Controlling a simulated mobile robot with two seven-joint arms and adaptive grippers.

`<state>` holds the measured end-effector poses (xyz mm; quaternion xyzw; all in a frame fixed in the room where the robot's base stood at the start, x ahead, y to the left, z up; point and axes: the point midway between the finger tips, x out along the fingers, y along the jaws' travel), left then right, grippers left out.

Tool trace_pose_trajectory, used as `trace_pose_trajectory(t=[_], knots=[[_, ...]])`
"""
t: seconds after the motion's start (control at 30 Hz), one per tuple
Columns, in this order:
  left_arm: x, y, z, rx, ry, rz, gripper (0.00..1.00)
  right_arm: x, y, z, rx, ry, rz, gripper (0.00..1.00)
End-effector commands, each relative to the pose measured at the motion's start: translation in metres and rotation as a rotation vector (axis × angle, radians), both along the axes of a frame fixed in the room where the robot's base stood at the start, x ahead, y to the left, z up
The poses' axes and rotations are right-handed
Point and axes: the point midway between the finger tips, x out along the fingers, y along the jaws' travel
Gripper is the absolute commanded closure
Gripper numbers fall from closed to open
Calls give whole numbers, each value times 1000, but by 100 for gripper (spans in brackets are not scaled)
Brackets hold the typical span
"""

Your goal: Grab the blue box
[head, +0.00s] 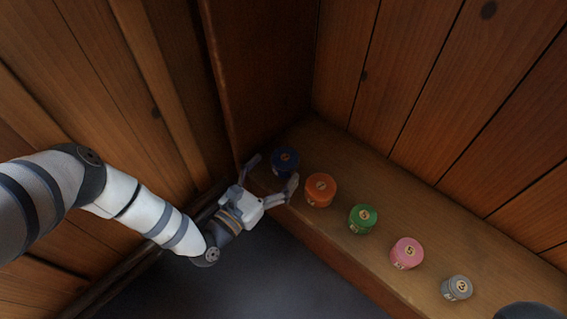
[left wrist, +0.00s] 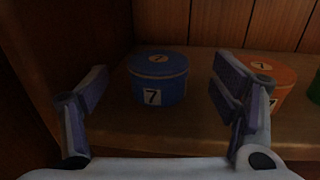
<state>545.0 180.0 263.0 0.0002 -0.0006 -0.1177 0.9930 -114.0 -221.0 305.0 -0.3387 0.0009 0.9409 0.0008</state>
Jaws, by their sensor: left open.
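The blue box (head: 285,161) is a round, lidded tin at the far left end of the row on the wooden shelf. In the left wrist view the blue box (left wrist: 158,80) stands upright, with a number 7 label on its front and lid. My left gripper (head: 271,172) is open and empty, with its fingers pointing at the blue box. In the left wrist view the left gripper (left wrist: 160,82) has one finger on each side of the box in the picture, and the box appears beyond the fingertips. I cannot tell the exact gap. My right gripper does not show.
An orange tin (head: 320,189) stands close to the right of the blue box, near my right-hand finger. A green tin (head: 362,219), a pink tin (head: 407,253) and a grey tin (head: 457,288) follow along the shelf (head: 330,150). Wooden walls rise behind and left.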

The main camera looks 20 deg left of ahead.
Motion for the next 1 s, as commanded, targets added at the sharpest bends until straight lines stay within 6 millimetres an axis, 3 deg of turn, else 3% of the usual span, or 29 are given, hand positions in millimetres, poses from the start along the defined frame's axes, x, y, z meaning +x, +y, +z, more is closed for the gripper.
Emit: trace_pose_trajectory(t=[0.27, 0.53, 0.77, 1.0], knots=[[47, -10, -5, -1, 0, -3, 19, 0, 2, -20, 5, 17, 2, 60], [52, -11, -2, -1, 1, -3, 19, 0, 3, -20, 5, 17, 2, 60], [51, -11, -2, 0, 1, -3, 72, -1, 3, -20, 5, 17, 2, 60], [51, -11, -2, 0, 1, -3, 72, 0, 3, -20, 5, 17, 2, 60]])
